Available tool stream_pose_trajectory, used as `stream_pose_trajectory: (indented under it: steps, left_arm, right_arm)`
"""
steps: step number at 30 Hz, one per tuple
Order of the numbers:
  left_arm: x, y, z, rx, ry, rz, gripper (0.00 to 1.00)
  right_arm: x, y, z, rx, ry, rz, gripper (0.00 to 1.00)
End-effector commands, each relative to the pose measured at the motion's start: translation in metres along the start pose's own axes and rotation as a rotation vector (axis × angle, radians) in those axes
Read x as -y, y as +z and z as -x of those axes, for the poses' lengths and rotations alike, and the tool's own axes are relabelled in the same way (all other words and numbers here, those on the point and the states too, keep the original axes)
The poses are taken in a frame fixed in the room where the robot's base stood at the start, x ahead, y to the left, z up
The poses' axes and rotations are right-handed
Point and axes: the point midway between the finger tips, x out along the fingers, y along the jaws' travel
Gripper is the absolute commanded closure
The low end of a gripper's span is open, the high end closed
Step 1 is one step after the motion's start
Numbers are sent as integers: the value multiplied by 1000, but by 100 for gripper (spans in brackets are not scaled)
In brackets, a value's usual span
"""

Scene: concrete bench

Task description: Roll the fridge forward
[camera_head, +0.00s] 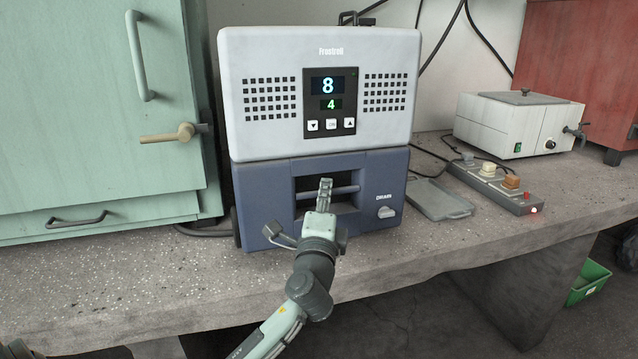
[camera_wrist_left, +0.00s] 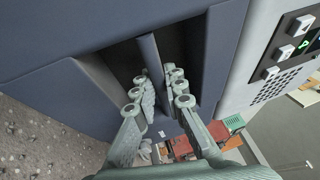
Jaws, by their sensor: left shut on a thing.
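The fridge (camera_head: 280,55) stands upright on the concrete bench, a pale grey upper body over a dark blue base. Its front panel shows a blue 8 and a green 4. A handle bar (camera_head: 346,190) crosses a dark recess in the base; it also shows in the left wrist view (camera_wrist_left: 151,55). My left gripper (camera_head: 325,185) reaches into this recess and is shut on the bar, with its fingers (camera_wrist_left: 157,82) on either side of it. My right gripper is not in view.
A green cabinet (camera_head: 80,110) stands close on the left, its tan handle (camera_head: 175,134) sticking out. To the right are a grey tray (camera_head: 440,200), a power strip (camera_head: 495,187) and a white box (camera_head: 512,122). The bench's front edge is near; cables run behind.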

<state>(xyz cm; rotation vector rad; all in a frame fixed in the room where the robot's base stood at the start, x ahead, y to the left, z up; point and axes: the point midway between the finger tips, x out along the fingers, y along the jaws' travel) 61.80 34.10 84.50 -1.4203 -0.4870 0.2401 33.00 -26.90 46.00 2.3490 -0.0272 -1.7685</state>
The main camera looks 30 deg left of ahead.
Motion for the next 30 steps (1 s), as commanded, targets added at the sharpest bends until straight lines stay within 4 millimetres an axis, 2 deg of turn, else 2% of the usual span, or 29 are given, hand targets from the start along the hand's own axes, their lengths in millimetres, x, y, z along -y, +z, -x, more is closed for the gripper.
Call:
stream_pose_trajectory:
  steps: [4, 16, 17, 21, 30]
  left_arm:
    - [-1, -7, 11, -7, 6, 1, 100]
    - [-1, -8, 14, -8, 7, 1, 100]
    - [-1, -8, 14, -8, 7, 1, 87]
    - [0, -7, 13, -7, 5, 1, 69]
    - [1, -6, 12, -3, 2, 0, 67]
  right_arm:
    - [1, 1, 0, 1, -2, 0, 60]
    - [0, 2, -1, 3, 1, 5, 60]
    - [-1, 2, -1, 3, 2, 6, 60]
    - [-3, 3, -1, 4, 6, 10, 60]
    - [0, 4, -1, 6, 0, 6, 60]
